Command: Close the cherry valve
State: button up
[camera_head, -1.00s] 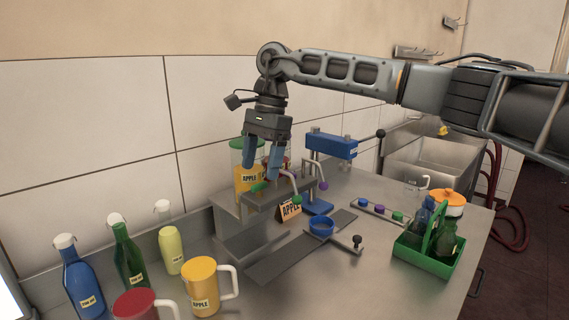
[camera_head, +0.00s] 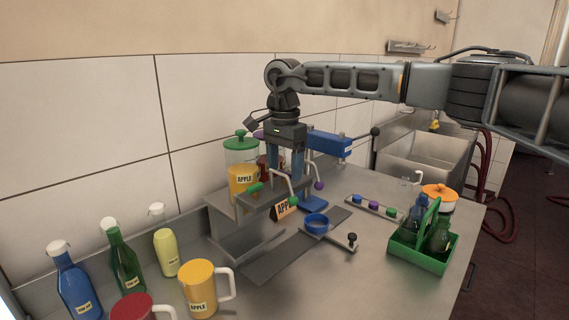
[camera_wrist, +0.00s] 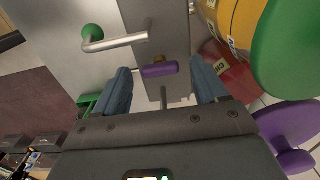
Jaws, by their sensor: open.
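A small purple valve handle (camera_wrist: 160,70) lies between my fingers in the wrist view, with a gap on each side. I take it for the cherry valve, but no readable name shows on it. My gripper (camera_head: 284,172) points down over the dispenser stand; its blue fingers also show in the wrist view (camera_wrist: 162,72). It is open and holds nothing. A red container (camera_wrist: 236,78) with a label stands beside the right finger, near a purple lid (camera_wrist: 287,125). In the head view my gripper hides the purple handle and most of the red container.
The yellow apple container (camera_head: 242,180) with its green lid and the green valve handle (camera_head: 254,188) are close on the left. Spouts with green (camera_head: 293,199) and purple (camera_head: 319,185) tips stick out in front. A blue press (camera_head: 328,145) stands right behind.

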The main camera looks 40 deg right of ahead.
jog(key=shift+f, duration=0.15)
jog(key=c, duration=1.1)
jog(key=shift+o, duration=0.2)
jog(key=m+b, duration=0.2)
jog(key=m, duration=0.2)
jog(key=shift+m, duration=0.4)
jog(key=m+b, duration=0.1)
jog(key=m, duration=0.3)
jog(key=shift+m, duration=0.3)
jog(key=m+b, duration=0.1)
jog(key=m, duration=0.3)
jog(key=shift+m, duration=0.3)
jog(key=shift+m+b, duration=0.6)
jog(key=shift+m, duration=1.3)
